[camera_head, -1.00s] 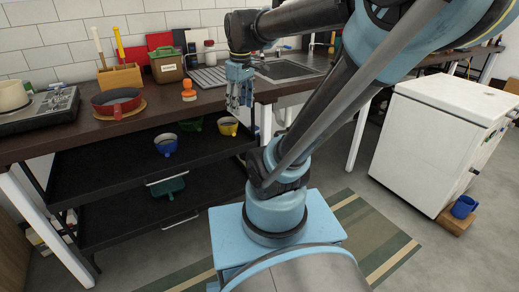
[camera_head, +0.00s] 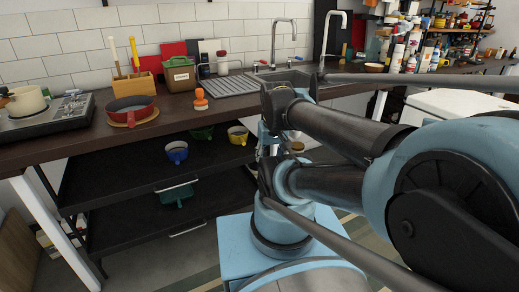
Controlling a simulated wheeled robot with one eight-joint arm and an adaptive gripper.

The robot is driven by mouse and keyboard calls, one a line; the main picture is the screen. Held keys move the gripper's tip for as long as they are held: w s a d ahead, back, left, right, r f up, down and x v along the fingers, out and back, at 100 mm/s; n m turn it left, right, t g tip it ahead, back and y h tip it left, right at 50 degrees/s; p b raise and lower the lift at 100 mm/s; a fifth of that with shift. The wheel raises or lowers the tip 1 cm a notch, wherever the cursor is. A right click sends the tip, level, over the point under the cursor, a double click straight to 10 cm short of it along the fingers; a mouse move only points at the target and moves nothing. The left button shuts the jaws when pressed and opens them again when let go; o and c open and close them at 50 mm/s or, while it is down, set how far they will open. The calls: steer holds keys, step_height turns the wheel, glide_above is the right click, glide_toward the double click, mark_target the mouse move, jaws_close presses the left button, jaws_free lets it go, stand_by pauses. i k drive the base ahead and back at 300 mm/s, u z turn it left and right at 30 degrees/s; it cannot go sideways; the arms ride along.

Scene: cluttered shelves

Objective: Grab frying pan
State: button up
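A red pan (camera_head: 130,106) with a dark inside sits on a round wooden board (camera_head: 149,118) on the dark countertop, at the left. It is the thing that looks most like a frying pan. My gripper (camera_head: 267,148) hangs low near the counter's front edge, well to the right of the pan and apart from it. My own arm partly hides it, and its fingers are too small and dark to tell open from shut.
A stove (camera_head: 47,113) with a cream pot (camera_head: 26,101) stands left of the pan. Blue (camera_head: 176,152) and yellow (camera_head: 238,135) pots sit on the shelf below.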

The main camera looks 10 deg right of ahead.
mark_target(131, 112)
steer(key=z, duration=0.55)
steer(key=k, duration=2.15)
steer(key=u, duration=0.5)
steer(key=i, duration=1)
steer(key=u, duration=0.05)
